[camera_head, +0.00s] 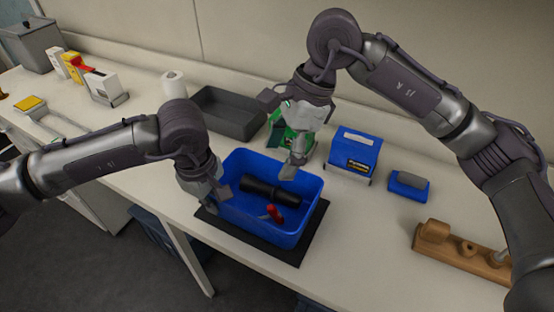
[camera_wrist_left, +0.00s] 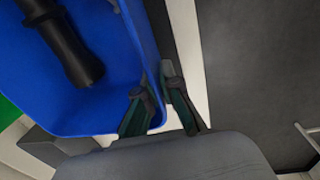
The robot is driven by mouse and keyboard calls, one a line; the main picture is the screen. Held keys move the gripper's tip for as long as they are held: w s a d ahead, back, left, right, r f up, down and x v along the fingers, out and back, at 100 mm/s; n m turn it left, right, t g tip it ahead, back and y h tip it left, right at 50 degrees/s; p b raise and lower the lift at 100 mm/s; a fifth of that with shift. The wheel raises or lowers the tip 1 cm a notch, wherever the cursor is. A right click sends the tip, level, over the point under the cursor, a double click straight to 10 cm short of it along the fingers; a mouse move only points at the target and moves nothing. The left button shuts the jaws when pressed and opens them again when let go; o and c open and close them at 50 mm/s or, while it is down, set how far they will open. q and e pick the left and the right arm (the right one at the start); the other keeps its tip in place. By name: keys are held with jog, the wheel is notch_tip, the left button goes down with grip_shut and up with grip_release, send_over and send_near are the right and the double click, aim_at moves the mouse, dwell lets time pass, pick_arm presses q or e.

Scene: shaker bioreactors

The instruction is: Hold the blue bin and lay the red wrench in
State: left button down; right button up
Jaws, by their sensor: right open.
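The blue bin (camera_head: 312,205) stands on a black mat (camera_head: 287,254) near the front edge of the counter. Inside it lie a black cylindrical tool (camera_head: 262,189) and a small red-handled thing, which looks like the red wrench (camera_head: 275,213). My left gripper (camera_head: 217,197) is at the bin's left wall; in the left wrist view its fingers (camera_wrist_left: 160,107) sit on either side of the rim and close on it. My right gripper (camera_head: 291,172) is open and empty above the bin's far part. The wrench does not show in the left wrist view.
A dark grey tray (camera_head: 229,114), a green box (camera_head: 275,135) and a blue case (camera_head: 356,157) stand behind the bin. A blue-grey block (camera_head: 408,186) and a wooden holder (camera_head: 465,252) are at the right.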

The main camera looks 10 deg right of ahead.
pick_arm(q)
jog(key=c, duration=1.2)
grip_release()
jog(key=shift+c, duration=0.2)
